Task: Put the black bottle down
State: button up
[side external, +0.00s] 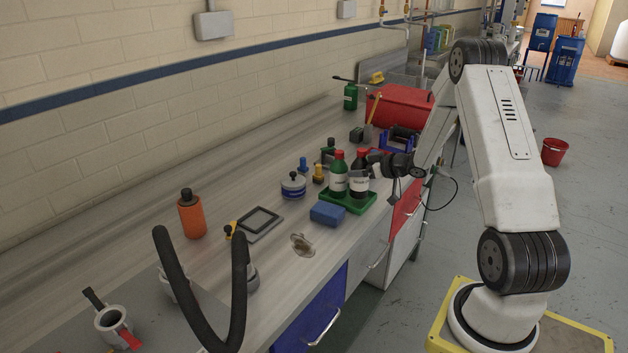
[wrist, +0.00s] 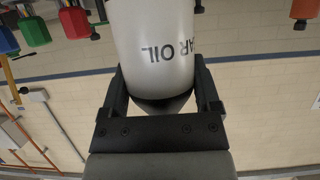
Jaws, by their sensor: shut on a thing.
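The black bottle (side external: 359,185) has a red cap and a pale label. It stands upright at the right side of the green tray (side external: 333,202); I cannot tell whether its base touches the tray. My gripper (side external: 370,168) comes from the right and is shut on it. In the wrist view the bottle (wrist: 152,35) fills the space between my two fingers (wrist: 161,88), with "AR OIL" readable upside down on its label. Its cap and base are out of that view.
A green bottle with a red cap (side external: 339,173) stands close on the left in the tray. A blue block (side external: 327,213) lies in front of the tray. A red box (side external: 398,104) is behind.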

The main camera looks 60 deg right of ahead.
jog(key=shift+f, duration=1.1)
jog(key=shift+f, duration=0.15)
jog(key=o, duration=1.3)
jog(key=shift+o, duration=0.2)
jog(key=v, duration=0.7)
jog(key=shift+s+r, duration=0.25)
